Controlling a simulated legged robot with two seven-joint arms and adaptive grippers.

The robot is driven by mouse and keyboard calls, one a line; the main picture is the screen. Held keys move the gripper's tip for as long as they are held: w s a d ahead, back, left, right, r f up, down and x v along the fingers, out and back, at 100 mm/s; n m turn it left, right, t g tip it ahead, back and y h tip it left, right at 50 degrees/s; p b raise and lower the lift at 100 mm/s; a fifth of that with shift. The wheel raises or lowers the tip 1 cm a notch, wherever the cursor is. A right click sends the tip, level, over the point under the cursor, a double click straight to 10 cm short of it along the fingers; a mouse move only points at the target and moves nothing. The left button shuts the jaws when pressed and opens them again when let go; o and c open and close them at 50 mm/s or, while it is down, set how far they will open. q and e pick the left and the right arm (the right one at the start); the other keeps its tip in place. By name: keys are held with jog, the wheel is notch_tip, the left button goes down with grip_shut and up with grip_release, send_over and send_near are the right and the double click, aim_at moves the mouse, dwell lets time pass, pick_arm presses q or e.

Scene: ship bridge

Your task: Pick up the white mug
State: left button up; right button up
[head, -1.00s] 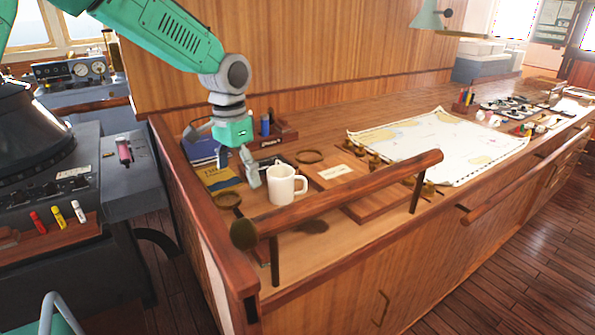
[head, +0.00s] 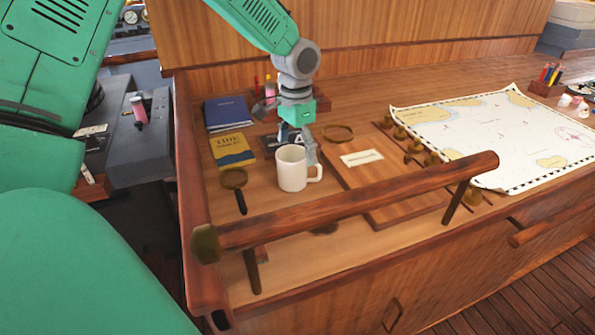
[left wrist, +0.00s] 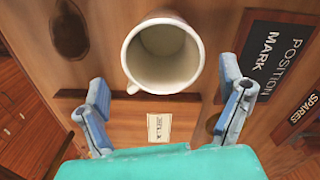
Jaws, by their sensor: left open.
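The white mug (head: 291,169) stands upright on the wooden chart desk, with its handle to the right in the head view. My left gripper (head: 290,132) is open and just above and behind the mug. In the left wrist view, the mug (left wrist: 163,56) shows its open, empty inside from above. It lies between and beyond the spread fingers of the left gripper (left wrist: 164,80), with its handle toward the gripper body. I cannot tell whether a finger touches it. My right gripper is out of view.
A thick wooden rail (head: 360,199) runs in front of the mug. A magnifying glass (head: 235,180) and a yellow book (head: 232,150) lie to its left. A blue book (head: 227,113) is behind. A raised wooden board (head: 385,180) and a chart (head: 490,130) lie to the right.

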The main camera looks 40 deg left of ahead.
aim_at(295, 167)
pick_arm(q)
jog(key=shift+d+f, duration=0.15)
jog(key=shift+f, duration=0.05)
jog(key=shift+s+f, duration=0.15)
jog(key=shift+f, duration=0.1)
jog(key=f, duration=0.1)
jog(key=a+f, duration=0.1)
jog(key=f, duration=0.1)
jog(key=a+f, duration=0.1)
jog(key=f, duration=0.1)
jog(key=shift+f+p, duration=0.15)
jog(key=shift+p, duration=0.15)
jog(key=shift+s+d, duration=0.1)
jog(key=shift+d, duration=0.3)
jog(key=shift+d+r, duration=0.3)
jog(key=shift+d, duration=0.1)
jog(key=c, duration=1.4)
